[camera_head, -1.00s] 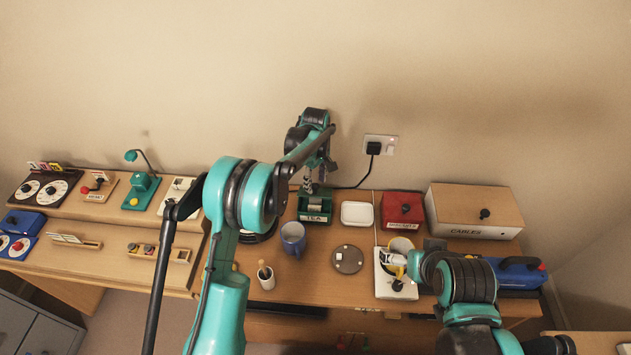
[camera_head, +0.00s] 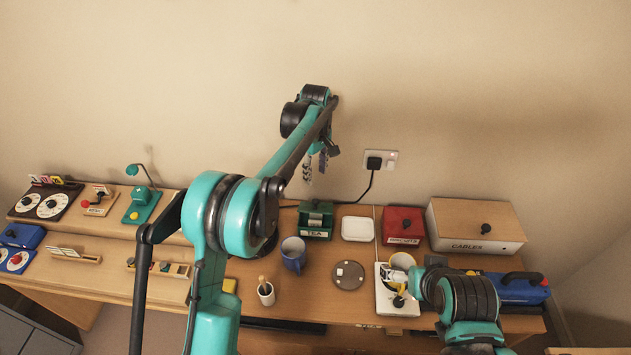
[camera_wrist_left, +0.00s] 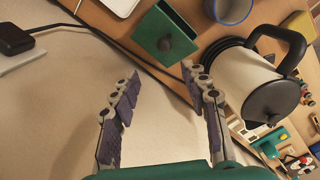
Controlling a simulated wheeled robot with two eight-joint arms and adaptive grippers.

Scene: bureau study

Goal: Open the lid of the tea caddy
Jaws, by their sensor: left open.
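The tea caddy (camera_head: 318,233) is a small green box labelled TEA on the desk by the wall. Its green lid (camera_wrist_left: 150,27) with a round knob shows in the left wrist view. The lid appears raised at the back, with a grey item visible inside the box in the head view. My left gripper (camera_head: 316,168) is open and empty, above and behind the caddy near the wall, apart from it. Its spread fingers also show in the left wrist view (camera_wrist_left: 162,76). My right gripper (camera_head: 401,279) is low over a white board at the right; its jaws are unclear.
A white dish (camera_head: 357,229), a red box (camera_head: 403,222) and a cables box (camera_head: 474,222) stand right of the caddy. A blue mug (camera_head: 293,255) is in front. A kettle (camera_wrist_left: 245,75) stands nearby. A plug and cord (camera_head: 374,163) are on the wall.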

